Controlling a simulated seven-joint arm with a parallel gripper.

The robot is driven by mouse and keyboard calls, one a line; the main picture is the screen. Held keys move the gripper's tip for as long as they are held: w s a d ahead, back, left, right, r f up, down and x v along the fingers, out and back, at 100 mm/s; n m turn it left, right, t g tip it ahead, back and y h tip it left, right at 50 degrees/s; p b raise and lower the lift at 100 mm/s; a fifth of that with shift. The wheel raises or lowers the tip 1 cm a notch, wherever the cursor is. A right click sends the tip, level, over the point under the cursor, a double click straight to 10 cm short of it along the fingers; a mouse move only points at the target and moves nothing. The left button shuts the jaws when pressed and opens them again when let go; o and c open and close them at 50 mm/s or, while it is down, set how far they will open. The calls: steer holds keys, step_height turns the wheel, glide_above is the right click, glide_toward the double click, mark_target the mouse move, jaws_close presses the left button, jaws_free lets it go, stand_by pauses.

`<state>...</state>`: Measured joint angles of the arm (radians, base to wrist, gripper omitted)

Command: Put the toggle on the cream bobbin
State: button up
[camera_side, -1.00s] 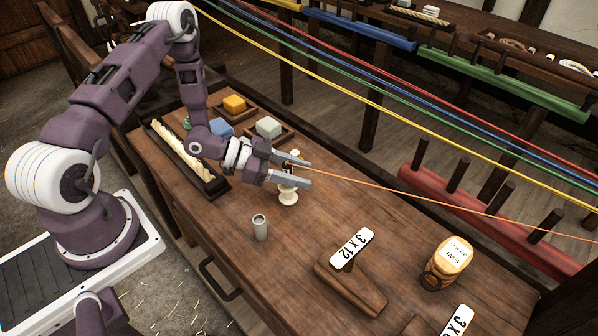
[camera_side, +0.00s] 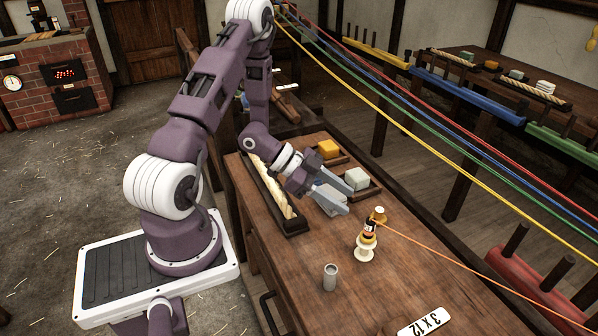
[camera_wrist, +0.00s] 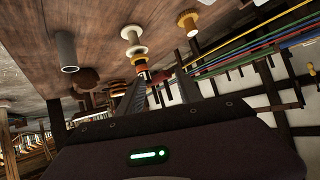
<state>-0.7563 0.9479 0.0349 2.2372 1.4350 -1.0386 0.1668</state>
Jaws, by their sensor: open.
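The cream bobbin (camera_side: 365,254) stands upright on the bench; in the wrist view it shows upside down (camera_wrist: 134,50). A dark piece with orange bands and a pale label, which I take as the toggle (camera_side: 369,231), sits at its top; it also shows in the wrist view (camera_wrist: 142,71). Whether it is fully seated I cannot tell. My gripper (camera_side: 349,200) is open and empty, up and left of the toggle in the side view and apart from it. Its fingers (camera_wrist: 161,79) point toward the bobbin's side in the wrist view.
A yellow-gold bobbin (camera_side: 378,214) stands just behind. A grey cylinder (camera_side: 330,277) stands in front left. An orange cord (camera_side: 470,269) runs off rightward. Coloured ropes pass behind.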

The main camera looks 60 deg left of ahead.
steer(key=w+a+r+n+y, duration=0.1)
steer(key=w+a+r+y, duration=0.3)
steer(key=r+y, duration=0.3)
steer(key=s+r+n+g+y, duration=0.1)
steer(key=s+r+n+y, duration=0.25)
steer(key=r, duration=0.75)
steer(key=s+d+r+n+g+h, duration=0.1)
steer(key=s+d+r+n, duration=0.1)
steer(key=s+d, duration=0.5)
steer(key=s+d+r+n+g+h, duration=0.1)
steer(key=s+d+r+n+h, duration=0.1)
steer(key=s+d, duration=0.5)
steer(key=s+r, duration=0.1)
steer(key=s, duration=0.5)
steer(key=shift+r+n, duration=0.15)
steer(key=shift+n, duration=0.2)
